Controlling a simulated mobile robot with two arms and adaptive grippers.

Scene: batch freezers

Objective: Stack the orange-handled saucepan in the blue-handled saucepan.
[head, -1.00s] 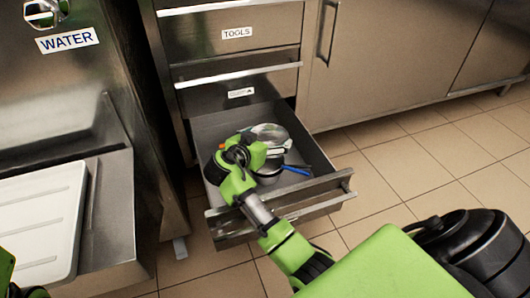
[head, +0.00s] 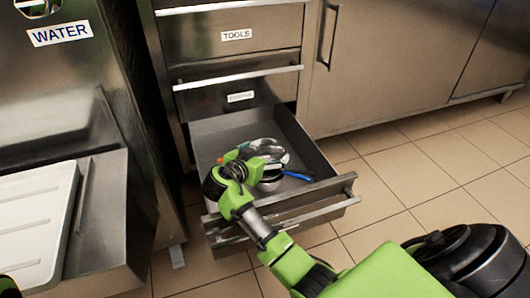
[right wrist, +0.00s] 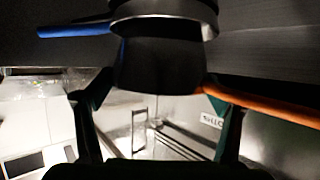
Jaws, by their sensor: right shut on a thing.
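The orange-handled saucepan is in my right gripper (head: 247,160), over the open drawer; its shiny bowl (head: 266,147) shows beyond the fingers. A bit of its orange handle (head: 220,160) shows left of them. In the right wrist view its dark body (right wrist: 165,68) is between the fingers and the orange handle (right wrist: 265,104) runs right. The blue-handled saucepan (head: 271,183) is in the drawer beneath, partly hidden by my gripper, its blue handle (head: 299,175) pointing right. It also shows in the right wrist view (right wrist: 172,12). I cannot tell whether the pans touch.
The pulled-out drawer (head: 318,157) has raised walls and a front bar handle (head: 335,208). Closed drawers, one marked TOOLS (head: 237,34), stand above it. A steel unit marked WATER (head: 60,33) and a white tray (head: 40,225) are at left. Tiled floor is clear at right.

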